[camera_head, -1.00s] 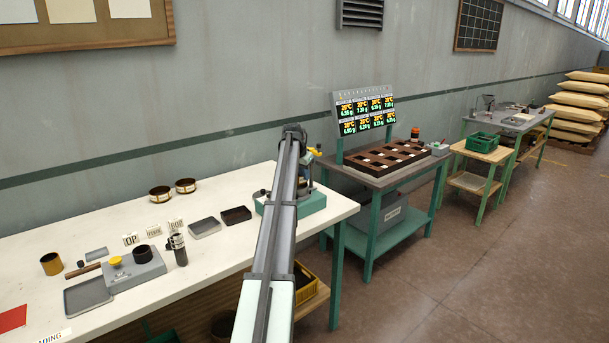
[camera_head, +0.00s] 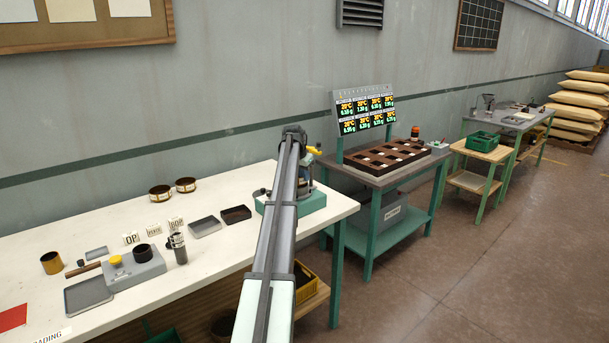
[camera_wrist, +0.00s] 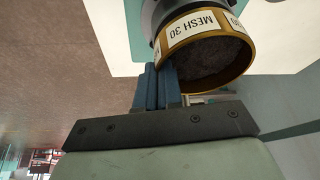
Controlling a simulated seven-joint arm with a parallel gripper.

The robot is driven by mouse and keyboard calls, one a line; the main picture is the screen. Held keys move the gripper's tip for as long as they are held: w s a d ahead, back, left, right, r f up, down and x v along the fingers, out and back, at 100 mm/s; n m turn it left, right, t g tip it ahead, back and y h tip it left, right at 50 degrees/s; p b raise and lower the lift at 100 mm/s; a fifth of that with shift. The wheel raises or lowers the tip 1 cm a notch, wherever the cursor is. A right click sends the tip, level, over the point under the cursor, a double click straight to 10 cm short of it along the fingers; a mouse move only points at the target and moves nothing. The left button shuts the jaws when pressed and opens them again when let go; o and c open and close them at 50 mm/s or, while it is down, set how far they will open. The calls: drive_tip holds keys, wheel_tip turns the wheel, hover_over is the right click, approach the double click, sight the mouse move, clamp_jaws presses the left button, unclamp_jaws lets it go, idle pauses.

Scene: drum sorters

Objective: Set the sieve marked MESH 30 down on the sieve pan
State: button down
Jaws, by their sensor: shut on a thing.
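In the wrist view the sieve marked MESH 30 (camera_wrist: 200,32) is a brass-coloured ring with white labels and dark mesh inside. My gripper (camera_wrist: 154,86) has its blue fingers close together at the sieve's wall and is shut on it. A dark grey round body (camera_wrist: 150,18), which looks like the sieve pan, lies directly beyond the sieve. I cannot tell whether the two touch. In the head view my arm hides most of this spot, above a teal base (camera_head: 314,202) at the bench's right end.
Trays (camera_head: 205,227) (camera_head: 236,214), small label cards and a grey block with a dark cup (camera_head: 142,252) lie left of my arm. A sample table with a display (camera_head: 364,110) stands to the right.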

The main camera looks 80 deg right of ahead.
drive_tip(key=shift+f, duration=0.6)
drive_tip(key=c, duration=1.2)
unclamp_jaws()
drive_tip(key=v, duration=1.3)
drive_tip(key=shift+w+a+r, duration=0.1)
drive_tip(key=shift+a+r, duration=0.1)
drive_tip(key=shift+r, duration=0.1)
